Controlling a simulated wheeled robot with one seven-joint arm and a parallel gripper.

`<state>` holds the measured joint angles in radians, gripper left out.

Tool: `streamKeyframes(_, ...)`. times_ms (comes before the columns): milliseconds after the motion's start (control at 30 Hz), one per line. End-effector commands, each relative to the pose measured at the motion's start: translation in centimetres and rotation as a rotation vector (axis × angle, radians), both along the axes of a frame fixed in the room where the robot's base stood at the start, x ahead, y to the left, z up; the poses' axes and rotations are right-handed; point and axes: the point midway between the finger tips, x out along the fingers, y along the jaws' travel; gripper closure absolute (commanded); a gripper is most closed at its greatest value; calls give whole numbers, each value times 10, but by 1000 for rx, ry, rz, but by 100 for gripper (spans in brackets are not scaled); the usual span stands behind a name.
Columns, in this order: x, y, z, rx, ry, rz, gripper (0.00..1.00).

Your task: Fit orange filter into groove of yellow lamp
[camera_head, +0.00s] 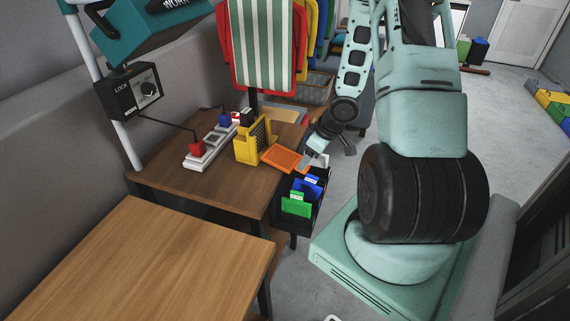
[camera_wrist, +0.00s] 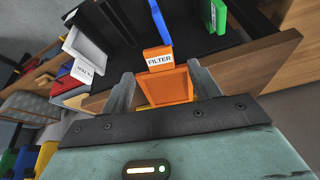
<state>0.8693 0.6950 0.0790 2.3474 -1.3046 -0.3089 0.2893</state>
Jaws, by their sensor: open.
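The orange filter (camera_head: 286,159) is a flat framed panel with a tab labelled FILTER. In the head view it lies tilted at the table's right edge, just right of the yellow lamp (camera_head: 252,146). The lamp stands on the table and has a grid-like face. I cannot tell whether the filter touches the lamp or its groove. My gripper (camera_head: 306,160) is at the filter's right end. In the wrist view the filter (camera_wrist: 172,84) shows between the two spread fingers of my open gripper (camera_wrist: 163,88). The groove is hidden.
A black holder (camera_head: 316,210) with blue and green labelled panels hangs at the table's right side. A white strip (camera_head: 208,150) with a red plug lies left of the lamp on the brown table (camera_head: 200,190). A striped garment (camera_head: 262,45) hangs behind. The front table (camera_head: 180,265) is clear.

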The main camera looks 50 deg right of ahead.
Motion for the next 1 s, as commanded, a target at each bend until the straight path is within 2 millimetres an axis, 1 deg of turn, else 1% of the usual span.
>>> streamKeyframes(33,3,2,-13,1,1,3,38)
streamKeyframes(167,9,4,-26,1,0,1,38)
streamKeyframes(267,11,4,-29,-1,-1,2,38)
streamKeyframes(467,11,4,-28,-1,-1,1,38)
streamKeyframes(500,11,4,-28,-1,-1,1,44)
streamKeyframes(567,11,4,-28,-1,-1,1,60)
streamKeyframes(600,11,4,-28,-1,-1,1,72)
streamKeyframes(633,11,4,-28,-1,-1,1,80)
streamKeyframes(667,11,4,-28,-1,-1,1,86)
streamKeyframes(733,11,4,-28,0,-1,1,86)
streamKeyframes(767,11,4,-28,0,-1,1,90)
streamKeyframes(1000,11,4,-26,-1,-1,1,90)
